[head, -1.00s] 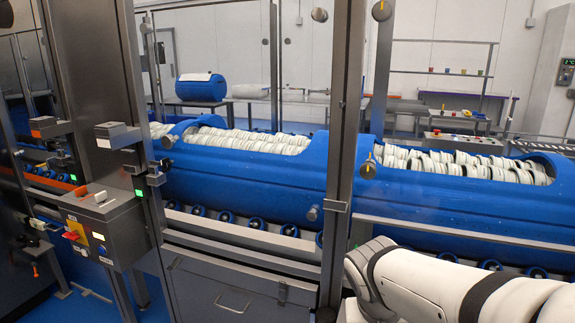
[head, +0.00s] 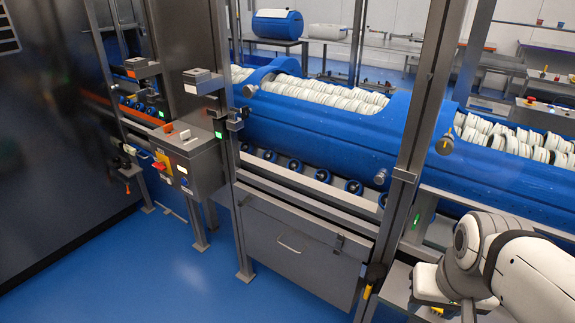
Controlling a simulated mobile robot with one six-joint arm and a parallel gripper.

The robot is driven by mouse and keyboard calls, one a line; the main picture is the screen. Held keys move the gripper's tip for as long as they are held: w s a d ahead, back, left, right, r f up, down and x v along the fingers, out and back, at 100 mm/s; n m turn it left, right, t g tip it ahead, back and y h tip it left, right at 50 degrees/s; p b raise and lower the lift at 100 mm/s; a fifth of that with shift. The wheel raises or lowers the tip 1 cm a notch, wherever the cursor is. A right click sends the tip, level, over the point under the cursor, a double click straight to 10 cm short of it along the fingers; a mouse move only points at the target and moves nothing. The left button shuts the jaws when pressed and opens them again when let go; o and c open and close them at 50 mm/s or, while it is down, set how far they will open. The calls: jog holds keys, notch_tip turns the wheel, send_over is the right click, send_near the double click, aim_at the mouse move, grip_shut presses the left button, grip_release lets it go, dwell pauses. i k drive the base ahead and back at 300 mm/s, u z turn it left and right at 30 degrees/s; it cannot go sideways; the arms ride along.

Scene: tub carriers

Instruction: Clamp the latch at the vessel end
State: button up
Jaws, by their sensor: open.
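A long blue tub vessel (head: 320,135) filled with rows of white ringed pieces lies behind a grey metal frame. At its left end is a raised blue collar (head: 268,72). A grey round knob (head: 249,91) sits by that end, and another grey knob with a yellow mark (head: 445,144) is by the frame post. I cannot tell which fitting is the latch or whether it is clamped. My white arm is at the lower right, in front of the frame and apart from the left end. My gripper's fingers do not show.
A grey control box (head: 192,160) with red and yellow parts stands left of the vessel. A grey upright post (head: 405,170) stands between that box and my arm. A grey cabinet (head: 290,245) is below the rollers. Blue floor (head: 150,265) is clear at the lower left.

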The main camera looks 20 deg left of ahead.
aim_at(247, 199)
jog(key=z, duration=0.05)
jog(key=k, duration=0.55)
jog(key=u, duration=1.8)
jog(key=i, duration=1)
jog(key=z, duration=1.65)
jog(key=i, duration=1)
